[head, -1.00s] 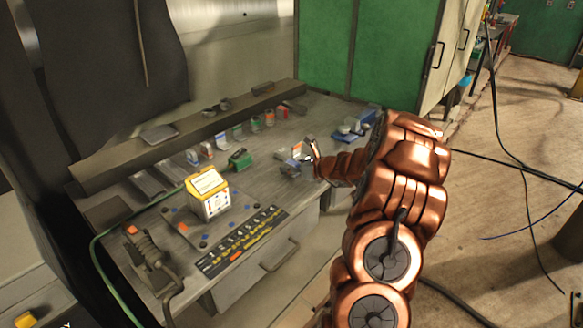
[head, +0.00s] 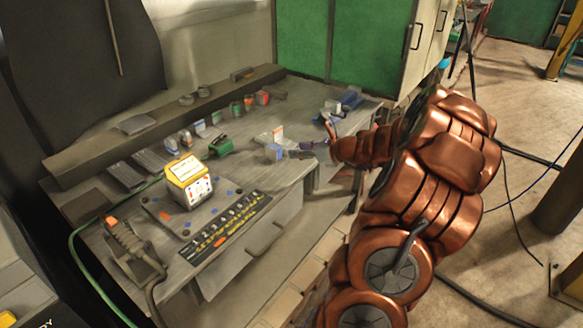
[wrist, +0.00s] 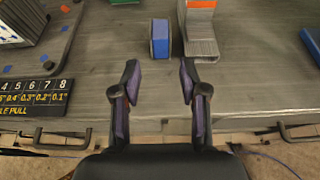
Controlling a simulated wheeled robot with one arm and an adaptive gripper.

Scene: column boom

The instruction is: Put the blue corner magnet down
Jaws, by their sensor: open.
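The blue corner magnet (head: 273,152) stands on the grey workbench (head: 243,172) near its front edge. In the wrist view the magnet (wrist: 160,47) shows a blue face and a grey side, upright on the bench top. My gripper (wrist: 159,76) is open and empty, with its two fingers spread on the near side of the magnet. A gap of bare bench shows between the fingertips and the magnet. In the head view my gripper (head: 318,144) is to the right of the magnet, its fingers partly hard to make out.
A grey holder with an orange top (wrist: 200,30) stands close right of the magnet. Several small items line the back ledge.

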